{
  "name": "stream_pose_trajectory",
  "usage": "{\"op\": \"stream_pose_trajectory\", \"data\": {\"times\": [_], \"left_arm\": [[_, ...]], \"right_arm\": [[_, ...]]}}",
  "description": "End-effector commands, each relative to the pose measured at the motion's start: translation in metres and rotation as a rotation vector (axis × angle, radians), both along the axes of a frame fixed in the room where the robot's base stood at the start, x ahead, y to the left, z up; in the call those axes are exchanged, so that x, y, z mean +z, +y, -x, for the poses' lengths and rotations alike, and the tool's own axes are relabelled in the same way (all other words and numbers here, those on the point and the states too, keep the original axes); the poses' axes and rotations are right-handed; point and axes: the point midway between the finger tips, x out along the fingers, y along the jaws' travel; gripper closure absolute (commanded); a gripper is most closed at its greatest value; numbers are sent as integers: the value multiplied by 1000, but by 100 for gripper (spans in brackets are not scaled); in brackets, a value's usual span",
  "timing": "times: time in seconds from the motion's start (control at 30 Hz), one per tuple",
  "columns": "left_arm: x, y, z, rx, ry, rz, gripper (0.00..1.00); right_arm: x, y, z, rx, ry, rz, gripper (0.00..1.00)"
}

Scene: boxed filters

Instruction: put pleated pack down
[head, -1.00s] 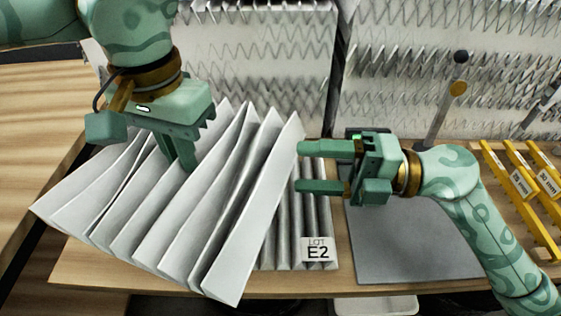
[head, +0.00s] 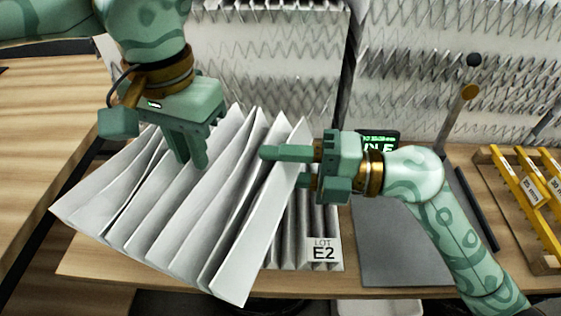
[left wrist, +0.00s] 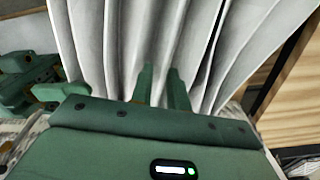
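A white pleated pack (head: 150,222) is fanned out at a slant in front of the table's left part, its lower left end reaching past the table edge. My left gripper (head: 192,160) has its fingers close together among its upper folds, pinching a pleat. The left wrist view shows the same pack (left wrist: 95,45) spread beyond the left fingers (left wrist: 161,88). My right gripper (head: 282,167) is open at the pack's right end. Its upper finger crosses in front of the last panel; its lower finger is partly hidden behind it.
A grey pleated piece labelled LOT E2 (head: 322,248) lies on the wooden table (head: 180,286), partly hidden by the pack. A grey mat (head: 400,250) lies to its right.

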Motion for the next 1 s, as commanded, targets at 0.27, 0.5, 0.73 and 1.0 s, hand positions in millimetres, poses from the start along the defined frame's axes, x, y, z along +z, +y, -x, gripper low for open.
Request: {"op": "stream_pose_trajectory", "data": {"times": [0.27,0.5,0.73,1.0], "left_arm": [[1,0,0,-1,-1,1,63],[32,-1,-1,1,-7,3,63],[86,0,-1,3,-8,1,63],[119,2,-2,35,4,1,63]], "right_arm": [[0,0,0,0,1,-1,85],[-1,0,0,0,2,1,90],[-1,0,0,0,1,1,97],[0,0,0,0,1,0,97]]}}
